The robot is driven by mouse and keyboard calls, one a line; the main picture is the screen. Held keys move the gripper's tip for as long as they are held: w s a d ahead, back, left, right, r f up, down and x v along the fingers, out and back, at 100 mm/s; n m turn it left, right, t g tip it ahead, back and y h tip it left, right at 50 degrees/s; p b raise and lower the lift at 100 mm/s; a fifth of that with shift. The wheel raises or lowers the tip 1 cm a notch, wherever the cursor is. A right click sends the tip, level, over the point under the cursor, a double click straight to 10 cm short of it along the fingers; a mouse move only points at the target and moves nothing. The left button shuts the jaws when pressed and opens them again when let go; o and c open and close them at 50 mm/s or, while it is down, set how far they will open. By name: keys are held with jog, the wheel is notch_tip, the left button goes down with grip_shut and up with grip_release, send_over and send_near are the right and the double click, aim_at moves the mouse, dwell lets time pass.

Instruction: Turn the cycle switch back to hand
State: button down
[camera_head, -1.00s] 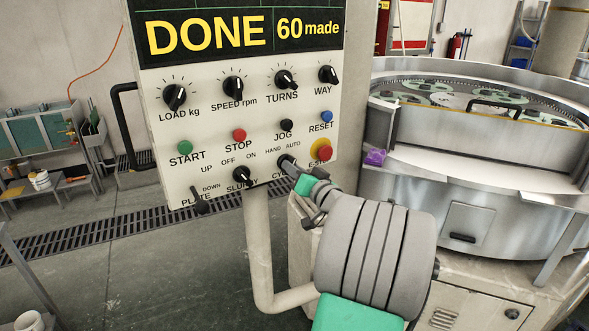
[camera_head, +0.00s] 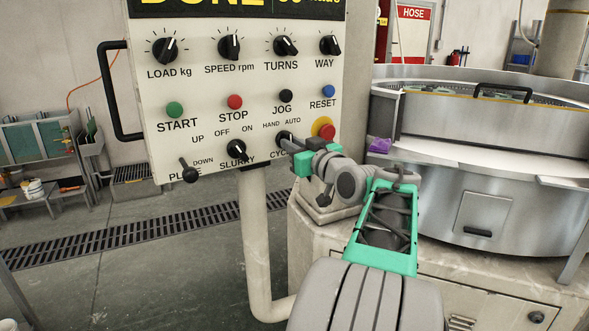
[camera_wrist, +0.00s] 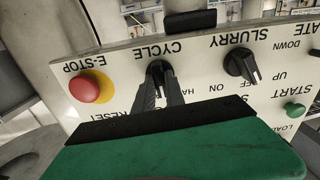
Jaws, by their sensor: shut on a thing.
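The cycle switch (camera_head: 284,137) is a black knob low on the cream control panel (camera_head: 213,112), between the HAND and AUTO marks. In the wrist view the panel is upside down and the cycle switch (camera_wrist: 157,68) sits between my fingers. My gripper (camera_head: 291,142) is shut on this knob, one finger on each side; in the wrist view my gripper (camera_wrist: 160,88) covers the AUTO mark and part of HAND. I cannot tell which mark the knob points at.
The red E-stop (camera_wrist: 90,87) on its yellow base is close beside my gripper. The black slurry switch (camera_head: 236,149) and plate lever (camera_head: 189,171) are to the left. The round steel lapping machine (camera_head: 480,190) stands to the right. Floor is open at lower left.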

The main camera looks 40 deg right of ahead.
jog(key=n+b, duration=0.1)
jog(key=b, duration=0.1)
jog(key=n+b, duration=0.2)
jog(key=b, duration=0.1)
jog(key=n+b, duration=0.2)
jog(key=shift+f+b, duration=0.25)
jog(key=shift+b, duration=0.05)
jog(key=shift+r, duration=0.1)
jog(key=c, duration=1.4)
grip_release()
jog(key=shift+r, duration=0.1)
jog(key=s+a, duration=0.1)
jog(key=s, duration=0.6)
jog(key=shift+s+a, duration=0.2)
jog(key=shift+s, duration=0.2)
jog(key=shift+w, duration=0.1)
